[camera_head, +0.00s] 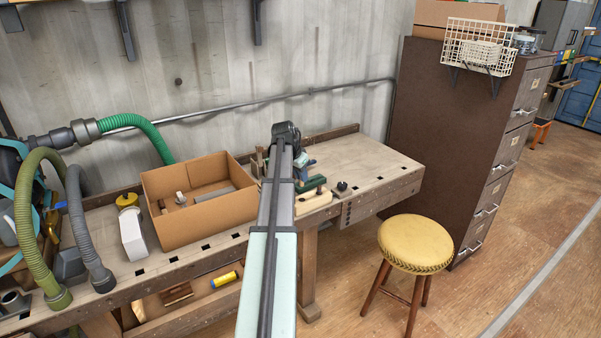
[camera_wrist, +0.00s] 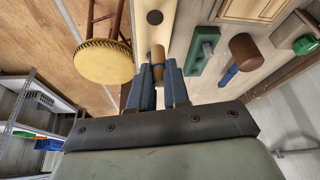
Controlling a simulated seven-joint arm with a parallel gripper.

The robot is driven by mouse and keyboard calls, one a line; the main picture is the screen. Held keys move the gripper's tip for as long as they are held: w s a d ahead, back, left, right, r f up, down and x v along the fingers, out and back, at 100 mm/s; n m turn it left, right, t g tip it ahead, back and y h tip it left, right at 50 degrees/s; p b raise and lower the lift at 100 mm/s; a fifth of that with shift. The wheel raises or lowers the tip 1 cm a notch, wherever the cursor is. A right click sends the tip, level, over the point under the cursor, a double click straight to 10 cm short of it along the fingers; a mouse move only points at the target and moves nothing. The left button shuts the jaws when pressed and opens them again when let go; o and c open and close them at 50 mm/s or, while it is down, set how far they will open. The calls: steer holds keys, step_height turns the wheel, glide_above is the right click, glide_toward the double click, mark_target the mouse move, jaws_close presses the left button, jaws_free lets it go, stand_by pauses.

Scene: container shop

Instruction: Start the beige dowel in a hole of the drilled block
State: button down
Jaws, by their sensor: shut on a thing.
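My gripper (camera_wrist: 160,72) is shut on the beige dowel (camera_wrist: 158,54), whose tan end shows between the fingertips in the wrist view. The fingers hide part of the dowel. In the head view my arm covers the gripper and dowel. No contact between dowel and any block is visible.
An open cardboard box (camera_head: 203,230) is left of my arm, and a yellow stool (camera_head: 415,245) stands in front. The bench's right end is mostly clear.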

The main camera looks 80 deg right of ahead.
steer(key=shift+f, duration=2.6)
steer(key=shift+f, duration=1.25)
stand_by(1.0)
steer(key=c, duration=1)
jaws_free()
steer(key=shift+r, duration=3.5)
